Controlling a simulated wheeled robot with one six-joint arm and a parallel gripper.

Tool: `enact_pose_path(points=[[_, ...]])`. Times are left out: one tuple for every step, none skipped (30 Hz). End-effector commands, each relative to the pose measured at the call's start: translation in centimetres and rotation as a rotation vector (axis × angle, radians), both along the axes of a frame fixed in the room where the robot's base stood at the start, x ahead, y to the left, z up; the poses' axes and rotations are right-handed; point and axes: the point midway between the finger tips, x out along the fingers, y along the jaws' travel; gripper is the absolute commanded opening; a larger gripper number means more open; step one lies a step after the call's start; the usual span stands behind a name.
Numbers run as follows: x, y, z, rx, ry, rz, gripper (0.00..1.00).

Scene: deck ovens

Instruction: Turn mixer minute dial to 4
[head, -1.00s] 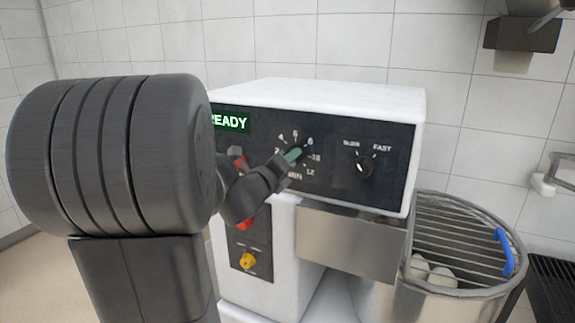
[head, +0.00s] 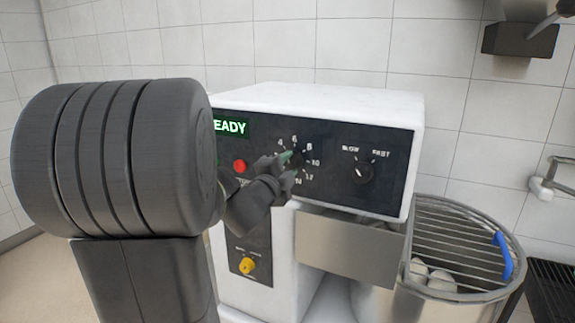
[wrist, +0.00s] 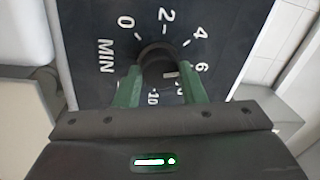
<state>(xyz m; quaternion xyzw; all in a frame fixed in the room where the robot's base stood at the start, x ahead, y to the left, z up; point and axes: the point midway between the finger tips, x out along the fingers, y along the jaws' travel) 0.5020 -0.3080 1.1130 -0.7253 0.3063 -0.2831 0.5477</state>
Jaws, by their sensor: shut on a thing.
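The minute dial (wrist: 157,62) is a dark round knob on the black panel, with 0, 2, 4, 6 and 10 and the word MIN around it in the wrist view. My gripper (wrist: 160,85) has its two green fingers on opposite sides of the knob, shut on it. I cannot clearly make out where the knob's pointer stands. In the head view my gripper (head: 288,165) reaches the dial from the lower left and hides most of it and the lower-left numbers.
The mixer (head: 320,100) has a speed knob (head: 362,172) marked SLOW and FAST, a red button (head: 239,166) close beside my gripper and a yellow knob (head: 248,265) below. A bowl with a wire guard (head: 455,245) stands at the right.

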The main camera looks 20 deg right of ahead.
Motion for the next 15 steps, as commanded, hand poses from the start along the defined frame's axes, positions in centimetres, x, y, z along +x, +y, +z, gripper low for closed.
enact_pose_path(points=[[-0.03, 0.00, 0.09, -0.027, 0.034, 0.000, 0.14], [-0.03, 0.00, 0.08, -0.045, 0.056, 0.000, 0.14], [-0.05, -0.01, 0.08, -0.069, 0.085, 0.000, 0.14], [-0.04, -0.01, 0.09, -0.086, 0.105, 0.000, 0.14], [-0.05, -0.02, 0.10, -0.104, 0.125, 0.000, 0.14], [-0.04, -0.02, 0.11, -0.127, 0.151, 0.001, 0.14], [-0.05, -0.03, 0.12, -0.144, 0.171, 0.000, 0.14], [-0.05, -0.03, 0.12, -0.159, 0.189, 0.000, 0.14], [-0.05, -0.04, 0.12, -0.179, 0.214, 0.000, 0.14], [-0.05, -0.04, 0.12, -0.194, 0.231, 0.000, 0.14], [-0.05, -0.04, 0.12, -0.208, 0.247, 0.000, 0.14], [-0.05, -0.05, 0.10, -0.227, 0.269, 0.000, 0.14], [-0.05, -0.05, 0.09, -0.238, 0.283, 0.001, 0.14], [-0.06, -0.04, 0.08, -0.250, 0.298, 0.000, 0.14], [-0.06, -0.05, 0.06, -0.265, 0.315, 0.001, 0.14]])
